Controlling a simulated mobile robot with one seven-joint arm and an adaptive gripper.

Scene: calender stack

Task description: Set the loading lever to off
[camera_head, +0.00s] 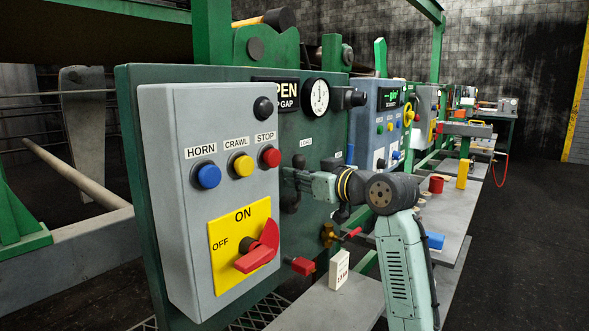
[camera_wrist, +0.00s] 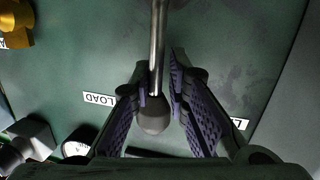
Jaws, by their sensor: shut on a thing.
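The loading lever (camera_wrist: 157,45) is a shiny metal rod with a dark rounded knob (camera_wrist: 153,116), seen in the wrist view against the green panel (camera_wrist: 80,60). My gripper (camera_wrist: 162,92) has one purple-padded finger on each side of the rod, just by the knob, and is shut on it. In the head view my gripper (camera_head: 290,180) is at the green panel, below the LOAD label (camera_head: 306,141). That label also shows upside down in the wrist view (camera_wrist: 99,99). In the head view my fingers largely hide the lever. A second label (camera_wrist: 240,123) is partly hidden by a finger.
A grey control box (camera_head: 190,265) stands left of my gripper, with horn, crawl and stop buttons and a red rotary switch (camera_head: 260,248) on a yellow ON/OFF plate. A round gauge (camera_head: 315,98) sits above.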

